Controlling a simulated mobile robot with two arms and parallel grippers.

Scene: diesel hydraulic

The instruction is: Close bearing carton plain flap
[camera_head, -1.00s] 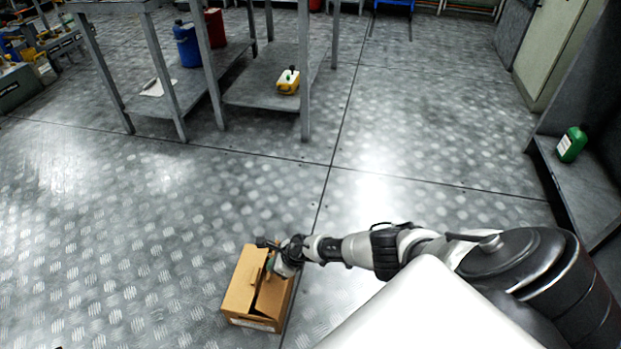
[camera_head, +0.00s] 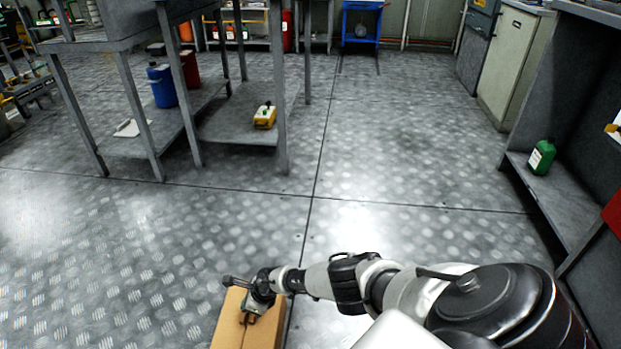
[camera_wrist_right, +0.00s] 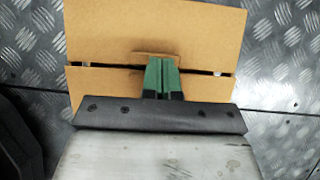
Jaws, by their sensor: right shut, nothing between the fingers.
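The brown bearing carton (camera_head: 232,326) stands on the floor at the bottom of the head view, its lower part cut off by the frame. My right gripper (camera_head: 249,314) is over its top, fingers pointing down. In the right wrist view the carton top shows two plain flaps, a far one (camera_wrist_right: 155,25) and a near one (camera_wrist_right: 100,82), with a narrow dark gap between them. My right gripper's green fingertips (camera_wrist_right: 162,74) are together and empty, at the gap next to a small cardboard tab (camera_wrist_right: 150,56). Whether they touch the cardboard is unclear. My left gripper is out of view.
A grey metal rack (camera_head: 282,120) with a blue canister (camera_head: 162,88) and a yellow container (camera_head: 265,117) stands ahead on the left. A shelf (camera_head: 565,205) with a green bottle (camera_head: 541,157) is on the right. The floor between is clear.

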